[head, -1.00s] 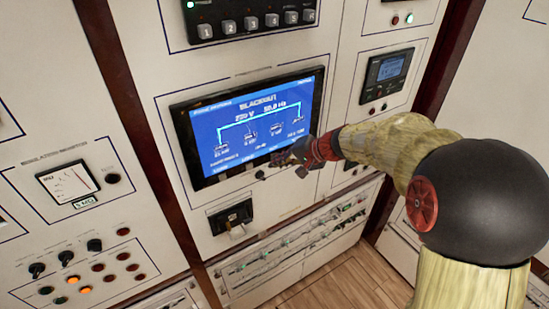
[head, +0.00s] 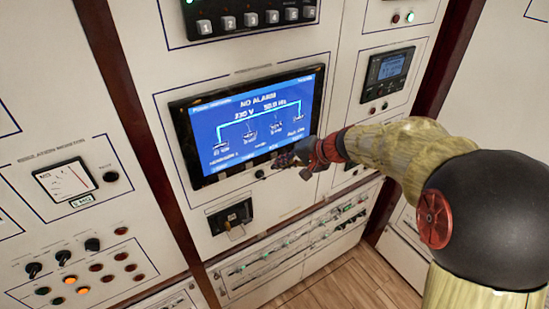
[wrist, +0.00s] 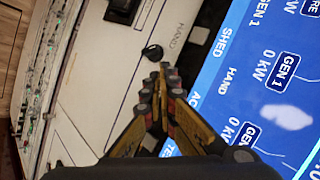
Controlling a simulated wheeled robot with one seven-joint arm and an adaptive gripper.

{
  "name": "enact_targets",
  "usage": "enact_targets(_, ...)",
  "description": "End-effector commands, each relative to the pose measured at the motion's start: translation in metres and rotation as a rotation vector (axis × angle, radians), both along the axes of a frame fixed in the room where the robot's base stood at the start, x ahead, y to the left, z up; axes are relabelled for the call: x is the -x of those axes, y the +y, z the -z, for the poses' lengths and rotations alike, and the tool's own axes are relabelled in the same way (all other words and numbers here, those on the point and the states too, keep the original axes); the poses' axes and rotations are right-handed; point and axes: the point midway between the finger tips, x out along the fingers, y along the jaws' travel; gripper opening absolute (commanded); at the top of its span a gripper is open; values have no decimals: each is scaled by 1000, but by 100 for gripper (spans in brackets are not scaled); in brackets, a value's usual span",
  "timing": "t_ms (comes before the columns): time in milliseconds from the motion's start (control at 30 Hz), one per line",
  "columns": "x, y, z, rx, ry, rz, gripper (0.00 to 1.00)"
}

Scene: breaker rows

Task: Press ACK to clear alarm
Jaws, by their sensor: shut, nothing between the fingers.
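The blue alarm screen (head: 250,125) in its black frame is on the middle panel in the head view. Its heading looks like "NO ALARM", though small and distorted. In the wrist view the screen (wrist: 265,85) shows rotated, with labels SHED, HAND and a partly hidden label starting "AC" (wrist: 194,94) along its edge. My gripper (head: 280,160) is shut and empty at the screen's lower right edge. In the wrist view its fingertips (wrist: 167,70) are beside the screen's edge, close to that label. I cannot tell whether they touch the screen.
A black knob (wrist: 152,52) labelled HAND is near my fingertips. Below the screen is a breaker switch (head: 230,216), then a panel with rows of small breakers (head: 290,240). Knobs and lamps (head: 80,270) are at lower left. The wooden floor (head: 355,285) is clear.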

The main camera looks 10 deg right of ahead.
Motion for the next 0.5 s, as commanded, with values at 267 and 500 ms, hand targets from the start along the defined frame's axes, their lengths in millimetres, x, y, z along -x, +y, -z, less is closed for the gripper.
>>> enact_targets(267, 3, -1, 0, 0, -1, 1, 0)
enact_targets(500, 23, -8, 1, 1, -1, 2, 0)
